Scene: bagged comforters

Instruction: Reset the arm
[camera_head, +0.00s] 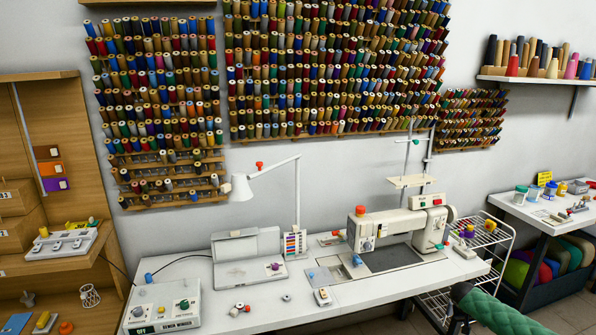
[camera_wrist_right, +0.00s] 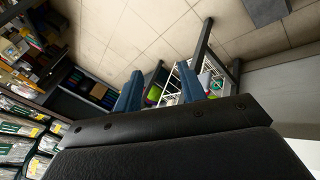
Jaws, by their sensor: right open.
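My right gripper shows in the right wrist view (camera_wrist_right: 160,84) as two blue fingers standing apart, with nothing between them. The black gripper body fills the lower part of that view. My left gripper is not in view.
A white table (camera_head: 352,296) holds a sewing machine (camera_head: 400,228), a lamp (camera_head: 243,187) and a control box (camera_head: 162,305). A white wire rack (camera_head: 496,250) stands at its right end. Bare tiled floor (camera_wrist_right: 135,35) shows in the wrist view, with clear-wrapped packages (camera_wrist_right: 15,150) at left.

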